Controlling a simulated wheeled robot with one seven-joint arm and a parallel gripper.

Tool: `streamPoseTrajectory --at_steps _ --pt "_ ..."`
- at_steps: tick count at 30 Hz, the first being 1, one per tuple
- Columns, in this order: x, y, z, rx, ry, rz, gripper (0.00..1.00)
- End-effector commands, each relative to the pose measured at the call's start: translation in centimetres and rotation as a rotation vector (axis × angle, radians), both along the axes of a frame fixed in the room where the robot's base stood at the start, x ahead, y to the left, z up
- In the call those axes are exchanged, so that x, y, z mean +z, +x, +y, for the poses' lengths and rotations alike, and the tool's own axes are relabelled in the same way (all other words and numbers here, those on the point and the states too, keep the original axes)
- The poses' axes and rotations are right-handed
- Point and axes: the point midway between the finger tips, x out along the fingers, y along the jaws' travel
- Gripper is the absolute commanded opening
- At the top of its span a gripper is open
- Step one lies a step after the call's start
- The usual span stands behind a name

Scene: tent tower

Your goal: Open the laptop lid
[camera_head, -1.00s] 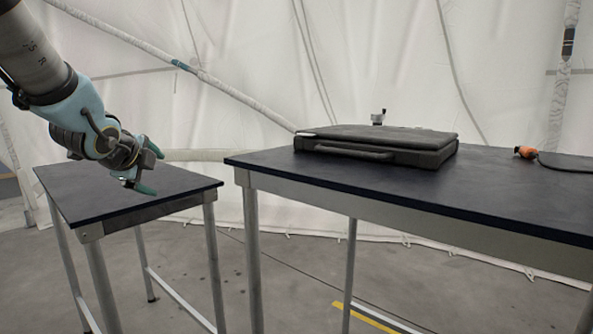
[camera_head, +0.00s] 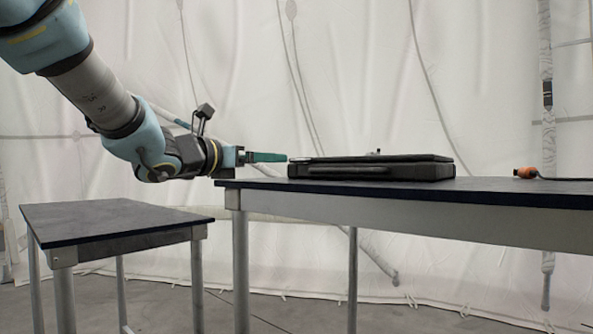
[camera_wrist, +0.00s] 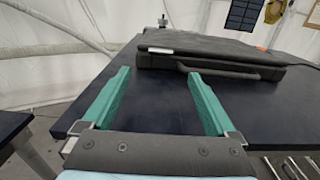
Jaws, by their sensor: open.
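The dark laptop (camera_head: 370,168) lies closed on the larger dark table, with a carry handle along its front edge. It also shows in the wrist view (camera_wrist: 205,58), where the handle (camera_wrist: 217,70) faces my gripper. My gripper (camera_head: 284,157) is at the laptop's left end in the head view, level with its lid, and looks just short of it. In the wrist view, my gripper (camera_wrist: 158,75) has its two green fingers wide apart with nothing between them. The fingertips point at the laptop's front left part. I cannot tell whether a tip touches it.
The larger table (camera_head: 400,212) has bare top in front and to the right. An orange item (camera_head: 526,173) lies at the right. A smaller, lower table (camera_head: 115,218) stands empty at the left. White tent walls close off the back.

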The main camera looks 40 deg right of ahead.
Motion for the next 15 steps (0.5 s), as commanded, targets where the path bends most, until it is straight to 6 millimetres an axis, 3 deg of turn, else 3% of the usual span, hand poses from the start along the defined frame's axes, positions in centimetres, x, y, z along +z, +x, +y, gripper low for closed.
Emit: streamPoseTrajectory --at_steps 5,15 --pt "0.1 0.3 -2.0 -0.007 0.002 -0.006 0.93" --pt "0.1 1.9 -7.9 -0.005 0.002 -0.003 0.93"
